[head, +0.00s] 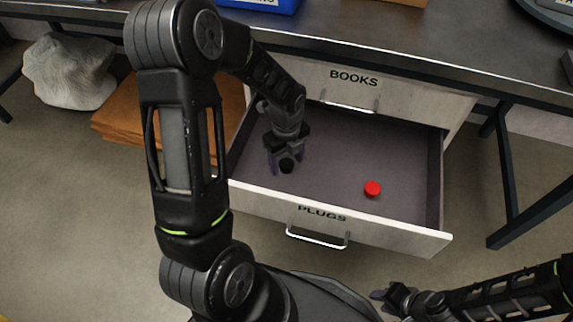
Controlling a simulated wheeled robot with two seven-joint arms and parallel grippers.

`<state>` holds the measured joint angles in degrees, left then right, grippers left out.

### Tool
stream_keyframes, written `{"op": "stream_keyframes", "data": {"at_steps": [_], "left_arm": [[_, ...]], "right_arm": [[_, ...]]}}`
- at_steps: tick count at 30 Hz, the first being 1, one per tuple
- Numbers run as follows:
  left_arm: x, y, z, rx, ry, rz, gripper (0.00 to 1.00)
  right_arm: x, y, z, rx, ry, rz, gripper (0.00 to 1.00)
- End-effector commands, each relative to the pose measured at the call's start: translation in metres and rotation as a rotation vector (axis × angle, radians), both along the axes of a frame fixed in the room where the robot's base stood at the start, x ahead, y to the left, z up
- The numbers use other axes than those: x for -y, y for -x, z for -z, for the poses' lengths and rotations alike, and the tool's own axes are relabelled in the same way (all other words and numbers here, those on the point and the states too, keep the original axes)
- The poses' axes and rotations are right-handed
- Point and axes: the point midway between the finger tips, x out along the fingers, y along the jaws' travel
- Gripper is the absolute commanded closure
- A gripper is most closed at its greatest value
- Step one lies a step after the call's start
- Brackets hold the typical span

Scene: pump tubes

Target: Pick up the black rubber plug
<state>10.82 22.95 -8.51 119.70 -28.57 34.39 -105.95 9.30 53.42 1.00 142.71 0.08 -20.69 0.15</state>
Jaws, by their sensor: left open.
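The black rubber plug (287,166) is in the open drawer labelled PLUGS (410,205), near its front left part. My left gripper (286,161) reaches down into the drawer from above, with its open fingers on either side of the plug. Whether the fingers touch the plug cannot be told. My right gripper (384,294) is low in the picture, outside the drawer and in front of it. Its fingertips are small and dark, so its opening is unclear.
A red plug (372,188) lies in the same drawer, to the right. A closed drawer labelled BOOKS (400,92) is above, under the dark table top (430,50). Brown folded material (115,125) and a grey rock (68,72) are at left.

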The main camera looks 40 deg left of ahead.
Motion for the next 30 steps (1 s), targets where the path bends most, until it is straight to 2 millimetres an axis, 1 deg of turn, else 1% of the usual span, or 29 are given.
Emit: {"op": "stream_keyframes", "data": {"at_steps": [2,25,30], "left_arm": [[0.0000,0.0000,-0.0001,0.000,0.000,0.000,0.37],[0.0000,0.0000,0.0000,0.000,0.000,0.000,1.00],[0.0000,0.0000,-0.0001,0.000,0.000,0.000,1.00]], "right_arm": [[-0.0001,0.0002,0.0001,0.000,0.000,0.000,0.68],[-0.0002,0.0003,0.0001,-0.001,0.000,0.000,0.68],[-0.0002,0.0003,0.0001,-0.001,0.000,0.000,0.68]]}}
